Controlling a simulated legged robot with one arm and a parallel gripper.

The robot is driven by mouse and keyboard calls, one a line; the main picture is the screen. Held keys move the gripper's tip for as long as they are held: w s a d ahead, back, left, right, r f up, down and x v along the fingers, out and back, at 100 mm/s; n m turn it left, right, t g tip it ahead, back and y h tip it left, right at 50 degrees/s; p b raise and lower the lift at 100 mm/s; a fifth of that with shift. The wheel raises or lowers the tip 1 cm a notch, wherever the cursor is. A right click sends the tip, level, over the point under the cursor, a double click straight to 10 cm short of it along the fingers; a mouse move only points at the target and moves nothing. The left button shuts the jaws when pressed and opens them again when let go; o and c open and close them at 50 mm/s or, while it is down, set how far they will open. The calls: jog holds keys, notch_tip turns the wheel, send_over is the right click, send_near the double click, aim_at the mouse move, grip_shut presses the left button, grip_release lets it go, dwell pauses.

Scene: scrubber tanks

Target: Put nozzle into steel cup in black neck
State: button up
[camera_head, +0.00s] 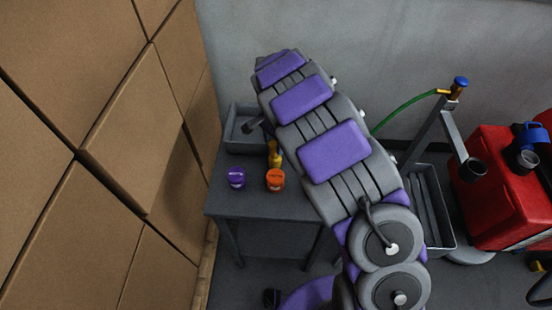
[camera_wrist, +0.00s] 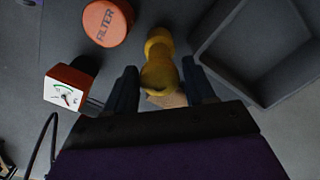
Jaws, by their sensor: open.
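A yellow piece (camera_wrist: 158,50), which looks like the nozzle, stands on the grey table in the wrist view. In the head view it shows as a small yellow shape (camera_head: 275,153) beside my arm. My gripper (camera_wrist: 160,84) is open, with one dark finger on each side of the yellow piece. I cannot tell whether either finger touches it. In the head view my arm hides most of the gripper. A black neck with a steel cup (camera_head: 525,160) sits on top of the red tank (camera_head: 497,200) at the right, far from my gripper.
An orange filter cap (camera_head: 275,180) and a purple cap (camera_head: 236,178) stand on the table (camera_head: 260,206). A grey tray (camera_wrist: 262,45) lies close by. A red gauge box (camera_wrist: 68,88) is left of my gripper. Cardboard boxes (camera_head: 130,120) wall the left. A stand holds a green hose (camera_head: 405,108).

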aim_at(275, 155)
jog(key=f, duration=0.1)
jog(key=a+f, duration=0.1)
jog(key=f, duration=0.1)
jog(key=shift+f, duration=0.2)
jog(key=shift+d+r, duration=0.1)
jog(key=shift+d, duration=0.65)
jog(key=shift+c, duration=1.2)
jog(key=shift+a, duration=0.55)
grip_shut()
jog(key=shift+d, duration=0.1)
jog(key=shift+d, duration=0.1)
